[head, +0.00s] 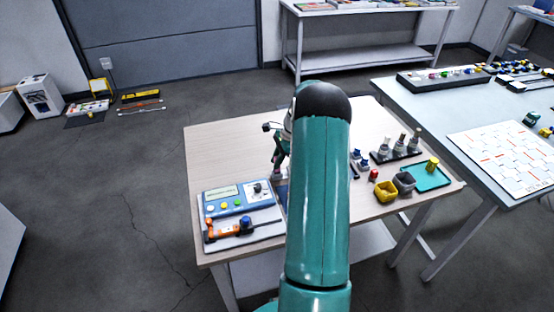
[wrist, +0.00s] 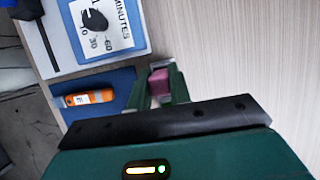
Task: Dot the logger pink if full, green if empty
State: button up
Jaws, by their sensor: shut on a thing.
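My gripper (wrist: 159,86) is shut on a small pink block (wrist: 159,80), seen between its green fingers in the wrist view. An orange cylinder with a pale label, which looks like the logger (wrist: 90,98), lies on a blue mat (wrist: 120,77), to the left of the fingers and apart from them. In the head view my gripper (head: 279,165) is small and partly behind my arm, over the table near the blue panel (head: 237,198). The mat is mostly hidden there, and the logger does not show. I see no clear dot on the logger.
The panel has a display, coloured buttons and a minutes dial (wrist: 95,20). An orange and blue fixture (head: 228,229) sits before it. Right of my arm are a yellow cup (head: 386,192), a grey cup (head: 404,183), a teal tray (head: 432,181) and a bottle rack (head: 397,156). The table's back left is clear.

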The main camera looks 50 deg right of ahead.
jog(key=shift+f, duration=0.6)
jog(key=o, duration=1.1)
jog(key=shift+r, duration=0.65)
jog(key=shift+r, duration=2.95)
